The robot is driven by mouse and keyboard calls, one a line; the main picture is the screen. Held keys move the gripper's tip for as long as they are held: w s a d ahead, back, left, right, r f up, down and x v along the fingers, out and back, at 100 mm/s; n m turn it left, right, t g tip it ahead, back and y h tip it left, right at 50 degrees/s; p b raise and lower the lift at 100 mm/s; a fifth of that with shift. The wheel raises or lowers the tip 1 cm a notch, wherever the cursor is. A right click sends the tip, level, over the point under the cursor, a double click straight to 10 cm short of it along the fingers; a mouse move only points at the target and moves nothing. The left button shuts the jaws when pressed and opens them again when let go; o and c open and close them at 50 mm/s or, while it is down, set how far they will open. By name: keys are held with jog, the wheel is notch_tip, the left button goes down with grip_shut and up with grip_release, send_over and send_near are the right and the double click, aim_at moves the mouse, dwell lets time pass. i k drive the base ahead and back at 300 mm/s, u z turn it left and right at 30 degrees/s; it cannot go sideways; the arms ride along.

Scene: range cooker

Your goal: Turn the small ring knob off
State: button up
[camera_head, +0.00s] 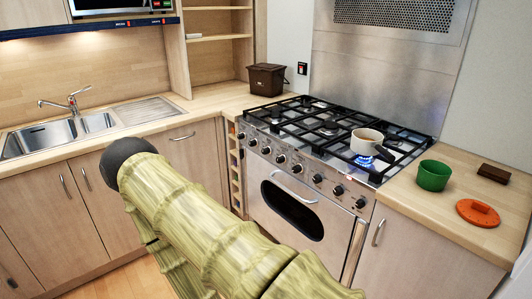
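The range cooker (355,235) stands right of centre with a row of several dark knobs (297,169) along its front panel. Which one is the small ring knob, I cannot tell at this size. A blue flame (365,160) burns at the front right of the hob. A small light-coloured pot (367,140) sits over that flame. My arm, with a bamboo-like surface and a dark rounded end, reaches across the lower middle of the view. My gripper's fingers do not show. The knobs are clear of my arm in this view.
A green cup (433,176), an orange lid-like piece (478,213) and a dark brown block (494,174) sit on the right counter. A brown bin (267,79) stands behind the hob's left end. A sink (40,138) is at left. An oven handle (294,188) projects below the knobs.

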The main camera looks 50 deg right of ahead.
aim_at(298, 167)
jog(key=i, duration=2.85)
jog(key=z, duration=2.35)
